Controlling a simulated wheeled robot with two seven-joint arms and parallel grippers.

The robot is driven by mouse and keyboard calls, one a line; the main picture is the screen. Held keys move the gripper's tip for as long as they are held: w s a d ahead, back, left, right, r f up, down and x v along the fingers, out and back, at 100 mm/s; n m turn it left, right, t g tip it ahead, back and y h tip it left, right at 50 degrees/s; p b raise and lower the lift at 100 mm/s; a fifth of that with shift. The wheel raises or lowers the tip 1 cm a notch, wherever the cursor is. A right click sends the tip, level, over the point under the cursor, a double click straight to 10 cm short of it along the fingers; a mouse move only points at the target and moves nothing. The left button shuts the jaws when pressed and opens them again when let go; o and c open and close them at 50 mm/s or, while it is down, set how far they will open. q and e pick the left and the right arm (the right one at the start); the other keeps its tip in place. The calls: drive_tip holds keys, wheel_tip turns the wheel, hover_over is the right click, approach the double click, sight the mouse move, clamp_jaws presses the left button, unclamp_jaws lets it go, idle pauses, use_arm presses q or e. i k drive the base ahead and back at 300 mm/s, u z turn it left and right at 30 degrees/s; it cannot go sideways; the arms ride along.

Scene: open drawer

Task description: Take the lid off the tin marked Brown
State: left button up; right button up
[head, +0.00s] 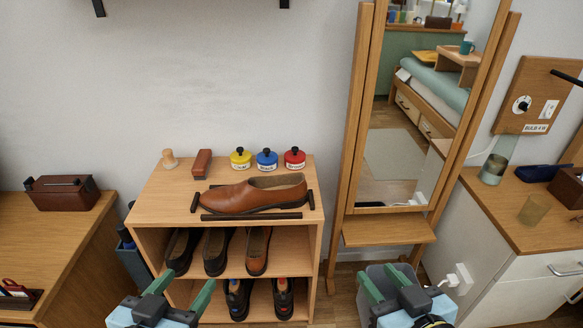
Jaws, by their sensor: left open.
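Three small tins with black-knobbed lids stand in a row at the back of the shoe rack's top: a yellow one (240,160), a blue one (266,161) and a red one (295,159). All three lids look on. Their white labels are too small to read, so I cannot tell which is marked Brown. My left gripper (190,277) is open and empty, low in front of the rack's left side. My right gripper (375,270) is open and empty, low to the right of the rack. Both are well away from the tins.
A brown shoe (255,195) lies between dark bars on the rack top (163,207), in front of the tins. A brown block (202,163) and a wooden knob-like piece (169,159) stand left of them. A standing mirror (355,130) rises to the right.

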sight(294, 155)
drive_tip(key=z, duration=0.45)
drive_tip(key=i, duration=0.6)
drive_tip(key=u, duration=1.5)
